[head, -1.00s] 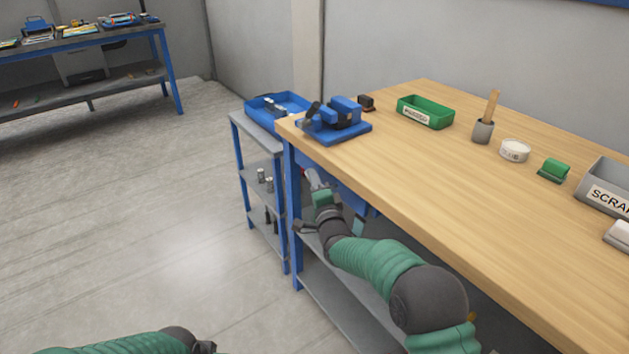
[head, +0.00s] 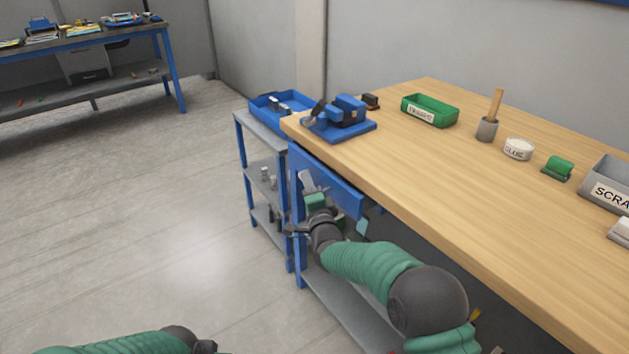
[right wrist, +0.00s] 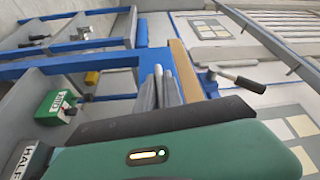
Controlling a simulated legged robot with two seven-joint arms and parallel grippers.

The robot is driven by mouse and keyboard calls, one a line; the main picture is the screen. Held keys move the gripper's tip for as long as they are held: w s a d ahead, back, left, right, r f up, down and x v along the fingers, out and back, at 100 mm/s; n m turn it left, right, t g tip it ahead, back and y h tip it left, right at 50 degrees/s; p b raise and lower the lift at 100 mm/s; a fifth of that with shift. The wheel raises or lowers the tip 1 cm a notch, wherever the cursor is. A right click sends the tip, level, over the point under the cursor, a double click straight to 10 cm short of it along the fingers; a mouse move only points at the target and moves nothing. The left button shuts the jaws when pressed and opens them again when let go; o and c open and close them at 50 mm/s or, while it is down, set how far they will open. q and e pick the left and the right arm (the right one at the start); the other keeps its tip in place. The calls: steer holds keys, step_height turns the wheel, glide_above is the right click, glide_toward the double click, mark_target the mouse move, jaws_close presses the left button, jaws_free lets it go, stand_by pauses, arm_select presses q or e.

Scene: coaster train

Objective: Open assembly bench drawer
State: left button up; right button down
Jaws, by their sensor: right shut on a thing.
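The assembly bench (head: 440,165) has a light wooden top and blue legs. Its blue drawer front (head: 345,193) shows under the front edge near the left corner, standing out a little from the bench. My right gripper (head: 308,182) is at the drawer front and shut on its handle; the fingers hide the handle. In the right wrist view, the gripper's grey fingers (right wrist: 162,88) are close together beside blue and wooden parts. The drawer's inside is not visible.
A shelf rack with a blue tray (head: 282,108) stands left. The floor left is clear.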

arm_select(q)
steer(key=shift+s+a+f, duration=0.1)
steer(key=shift+s+a, duration=0.2)
steer(key=shift+a, duration=0.1)
arm_select(e)
steer(key=s+a, duration=1.2)
steer(key=a, duration=0.4)
steer(key=shift+s+a+f, duration=0.2)
steer(key=shift+a+f, duration=0.15)
steer(key=shift+f, duration=0.05)
steer(key=c, duration=1.6)
jaws_free()
steer(key=shift+o, duration=0.5)
steer(key=shift+w+r, duration=0.1)
steer(key=shift+r, duration=0.1)
